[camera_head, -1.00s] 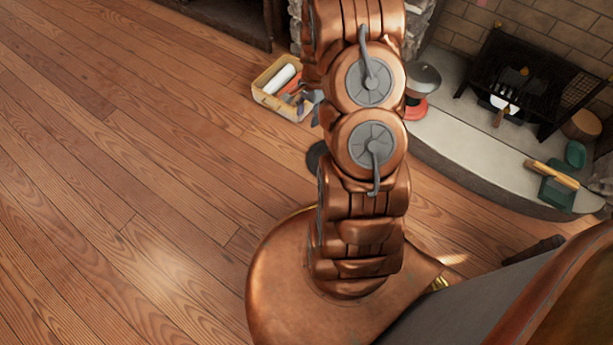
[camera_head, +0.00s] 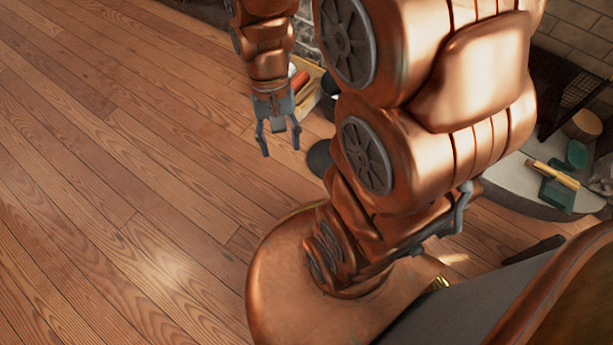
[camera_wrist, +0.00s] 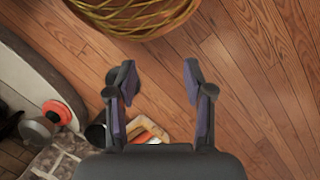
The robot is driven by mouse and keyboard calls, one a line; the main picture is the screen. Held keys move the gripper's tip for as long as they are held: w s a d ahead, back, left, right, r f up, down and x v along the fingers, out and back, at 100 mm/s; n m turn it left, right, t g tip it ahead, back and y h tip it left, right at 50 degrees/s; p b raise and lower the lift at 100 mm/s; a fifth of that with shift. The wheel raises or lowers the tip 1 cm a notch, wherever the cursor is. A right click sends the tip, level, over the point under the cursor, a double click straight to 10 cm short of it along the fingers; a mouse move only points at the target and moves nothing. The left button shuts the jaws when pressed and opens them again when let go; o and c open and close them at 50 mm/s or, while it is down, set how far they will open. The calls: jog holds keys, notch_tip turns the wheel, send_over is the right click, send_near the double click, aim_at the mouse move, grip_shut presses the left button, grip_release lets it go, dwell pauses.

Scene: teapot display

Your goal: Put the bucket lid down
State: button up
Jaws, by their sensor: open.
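My gripper (camera_head: 279,140) hangs over the wooden floor at the upper middle of the head view, fingers pointing down. In the wrist view its fingers (camera_wrist: 156,80) are apart with only floor showing between them. A dark flat round thing (camera_head: 317,157), which may be the bucket lid, lies on the floor right of the gripper, partly covered by my arm. It is apart from the fingers. A dark rounded thing (camera_wrist: 95,134), perhaps the bucket, shows beside the box in the wrist view, mostly hidden.
A yellow box (camera_head: 309,92) with an orange and a white item stands behind my gripper. The pale hearth (camera_head: 515,180) holds a green tray (camera_head: 557,195) at right. A red item (camera_wrist: 57,112) and a grey one (camera_wrist: 36,129) show in the wrist view. Floor at left is clear.

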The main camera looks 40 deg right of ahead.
jog(key=s+a+r+n, duration=0.1)
jog(key=s+r+n, duration=0.1)
jog(key=s, duration=0.4)
jog(key=s+a+r+n+h, duration=0.1)
jog(key=s+r+n, duration=0.1)
jog(key=s, duration=0.4)
jog(key=shift+a+n+g, duration=0.35)
jog(key=shift+n+g, duration=0.05)
jog(key=shift+n, duration=0.1)
jog(key=shift+r, duration=0.1)
